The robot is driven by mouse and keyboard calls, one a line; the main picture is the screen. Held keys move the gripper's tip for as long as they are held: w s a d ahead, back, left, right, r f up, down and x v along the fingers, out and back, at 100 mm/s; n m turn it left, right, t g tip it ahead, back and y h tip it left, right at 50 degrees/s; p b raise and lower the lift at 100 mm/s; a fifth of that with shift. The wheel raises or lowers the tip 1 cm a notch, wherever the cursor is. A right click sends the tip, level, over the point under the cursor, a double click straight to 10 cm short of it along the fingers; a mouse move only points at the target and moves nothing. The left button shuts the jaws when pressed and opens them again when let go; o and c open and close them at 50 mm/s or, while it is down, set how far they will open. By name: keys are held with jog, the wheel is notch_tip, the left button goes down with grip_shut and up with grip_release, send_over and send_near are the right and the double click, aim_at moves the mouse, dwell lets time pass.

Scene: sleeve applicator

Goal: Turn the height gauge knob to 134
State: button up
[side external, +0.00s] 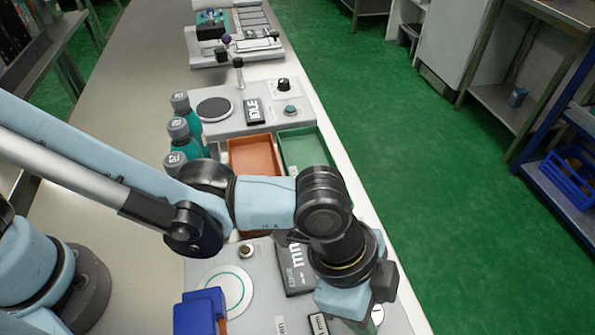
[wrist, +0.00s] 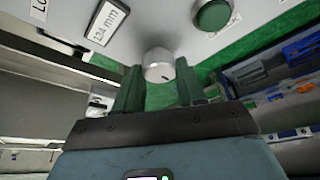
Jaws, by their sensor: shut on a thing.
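The height gauge knob (wrist: 158,66) is a silver-grey round knob with a dark pointer line, seen in the wrist view between the two green fingers of my gripper (wrist: 158,82). The fingers are shut on its sides. The display (wrist: 107,24) on the same panel reads 134 mm. In the side external view my gripper (side external: 345,300) is low over the right front of the near grey panel, and my arm hides the knob and fingertips. The dark display (side external: 297,265) shows there partly, with its number hard to read.
A green button (wrist: 211,15) is beside the knob on the panel. A blue block (side external: 200,312) stands at the panel's left. Orange (side external: 252,152) and green (side external: 303,148) trays lie behind my arm. Teal bottles (side external: 182,135) stand left of the trays.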

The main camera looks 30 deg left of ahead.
jog(key=o, duration=1.1)
jog(key=shift+c, duration=0.2)
jog(key=v, duration=1.2)
jog(key=x, duration=1.2)
